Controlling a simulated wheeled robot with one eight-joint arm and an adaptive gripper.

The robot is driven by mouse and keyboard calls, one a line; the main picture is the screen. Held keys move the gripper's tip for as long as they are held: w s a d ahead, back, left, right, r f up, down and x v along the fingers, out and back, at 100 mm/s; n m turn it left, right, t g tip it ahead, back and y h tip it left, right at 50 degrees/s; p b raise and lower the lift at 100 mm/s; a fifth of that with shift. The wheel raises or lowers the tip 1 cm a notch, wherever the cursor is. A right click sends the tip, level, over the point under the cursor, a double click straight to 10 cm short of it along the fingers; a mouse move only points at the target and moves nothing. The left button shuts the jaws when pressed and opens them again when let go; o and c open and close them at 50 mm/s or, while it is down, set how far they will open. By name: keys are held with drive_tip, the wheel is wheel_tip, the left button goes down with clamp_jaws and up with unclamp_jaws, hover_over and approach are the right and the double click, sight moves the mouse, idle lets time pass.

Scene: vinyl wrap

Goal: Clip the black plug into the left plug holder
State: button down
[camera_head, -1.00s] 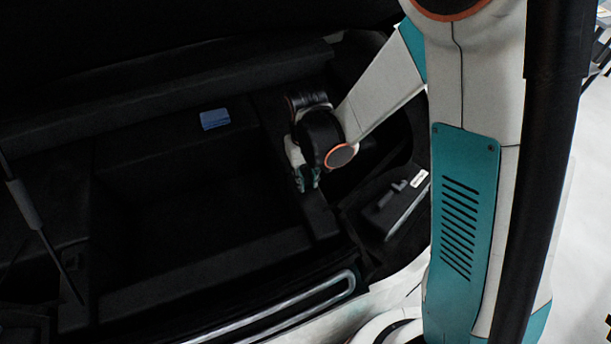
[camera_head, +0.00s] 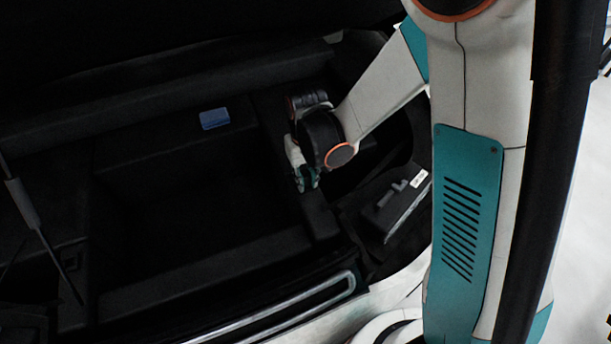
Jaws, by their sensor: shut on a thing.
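My gripper (camera_head: 306,181) points down at the right edge of the dark recess in the head camera view. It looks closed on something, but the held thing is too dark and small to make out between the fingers. The black plug cannot be picked out against the dark lining. The left plug holder cannot be told apart either. My wrist hides part of the ledge behind the gripper.
The dark recess (camera_head: 190,210) lies open left of my gripper. A blue block (camera_head: 214,118) sits on its back ledge. A black box with a white label (camera_head: 395,205) stands at the right. A silver trim strip (camera_head: 290,305) runs along the front edge.

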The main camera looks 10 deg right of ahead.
drive_tip(key=shift+s+f, duration=0.1)
drive_tip(key=c, duration=1.3)
unclamp_jaws()
drive_tip(key=shift+c, duration=0.2)
wheel_tip(320, 180, up, 12)
